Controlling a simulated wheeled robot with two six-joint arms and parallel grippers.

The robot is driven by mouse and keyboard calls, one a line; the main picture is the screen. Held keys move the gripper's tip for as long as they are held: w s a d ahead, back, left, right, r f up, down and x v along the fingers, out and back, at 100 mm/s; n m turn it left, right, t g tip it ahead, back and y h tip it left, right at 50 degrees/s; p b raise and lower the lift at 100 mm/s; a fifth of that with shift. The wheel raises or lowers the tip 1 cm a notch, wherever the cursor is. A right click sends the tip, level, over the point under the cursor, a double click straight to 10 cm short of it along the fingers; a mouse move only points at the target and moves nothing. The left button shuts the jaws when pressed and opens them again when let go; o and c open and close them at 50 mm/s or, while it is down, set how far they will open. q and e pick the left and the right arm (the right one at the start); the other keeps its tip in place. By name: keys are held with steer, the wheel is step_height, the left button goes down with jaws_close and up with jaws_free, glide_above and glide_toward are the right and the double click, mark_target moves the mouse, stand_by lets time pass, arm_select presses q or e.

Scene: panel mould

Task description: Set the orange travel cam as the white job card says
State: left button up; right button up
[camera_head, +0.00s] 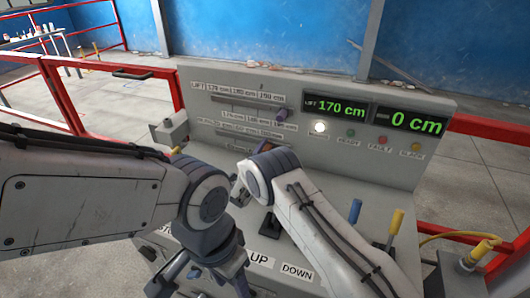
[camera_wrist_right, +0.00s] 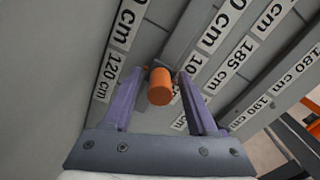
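The orange travel cam (camera_wrist_right: 160,88) is a short orange cylinder on the grey panel in the right wrist view. It sits beside the 120 cm label. My right gripper (camera_wrist_right: 161,74) has its two purple fingers spread on either side of the cam, with a gap to each finger. No white job card can be made out.
The grey panel (camera_head: 390,160) has slotted scales with labels. Its displays read LIFT 170 cm (camera_head: 335,108) and 0 cm (camera_head: 414,121). A white lamp (camera_head: 319,127) is lit. Blue (camera_head: 355,211) and yellow (camera_head: 395,223) levers stand at right. Red rails (camera_head: 60,85) surround the console.

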steer(key=b+v, duration=0.3)
steer(key=v, duration=0.6)
steer(key=shift+s+f, duration=0.1)
steer(key=shift+s, duration=0.05)
steer(key=shift+s+a, duration=0.2)
steer(key=shift+s, duration=0.3)
steer(key=shift+r, duration=0.2)
